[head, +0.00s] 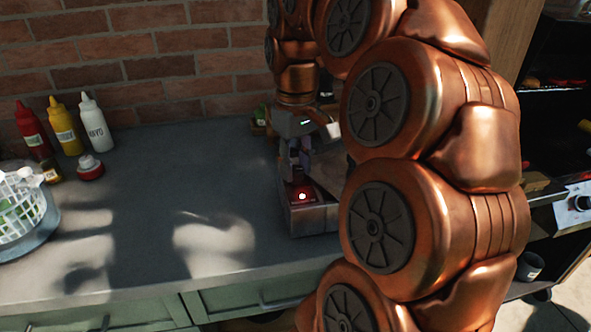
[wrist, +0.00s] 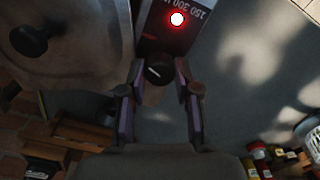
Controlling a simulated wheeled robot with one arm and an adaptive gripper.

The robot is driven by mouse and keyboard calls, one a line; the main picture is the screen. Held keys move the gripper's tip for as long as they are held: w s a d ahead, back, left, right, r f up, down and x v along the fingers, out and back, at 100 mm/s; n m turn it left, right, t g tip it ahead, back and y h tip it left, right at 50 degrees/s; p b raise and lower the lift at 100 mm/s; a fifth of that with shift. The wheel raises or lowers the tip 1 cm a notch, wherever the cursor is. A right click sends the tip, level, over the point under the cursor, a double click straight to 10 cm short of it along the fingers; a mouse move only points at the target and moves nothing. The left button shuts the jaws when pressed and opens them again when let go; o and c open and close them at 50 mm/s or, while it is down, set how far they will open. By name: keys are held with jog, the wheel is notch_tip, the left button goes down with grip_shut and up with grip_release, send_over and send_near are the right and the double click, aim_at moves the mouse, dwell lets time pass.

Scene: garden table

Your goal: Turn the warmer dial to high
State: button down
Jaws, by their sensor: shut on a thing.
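The warmer (head: 315,222) is a metal box on the grey counter, partly hidden behind my arm. Its red panel carries a lit red lamp (head: 302,196), and the lamp (wrist: 177,19) glows in the wrist view beside printed numbers that include 150 and 300. The dial (wrist: 156,74) is a dark round knob with a short pale mark. My gripper (wrist: 158,80) has one finger on each side of the dial and is shut on it. In the head view, my gripper (head: 298,165) points down at the panel; the dial is hidden there. I cannot read which setting the mark points to.
The warmer's lid (wrist: 75,40) with a black knob fills the upper left of the wrist view. Sauce bottles (head: 65,125) stand at the back left, and a white basket (head: 20,215) is at the left edge. The counter (head: 150,190) between them and the warmer is clear.

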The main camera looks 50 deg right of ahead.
jog(key=shift+m, duration=0.5)
jog(key=c, duration=0.8)
grip_release()
jog(key=shift+r, duration=0.1)
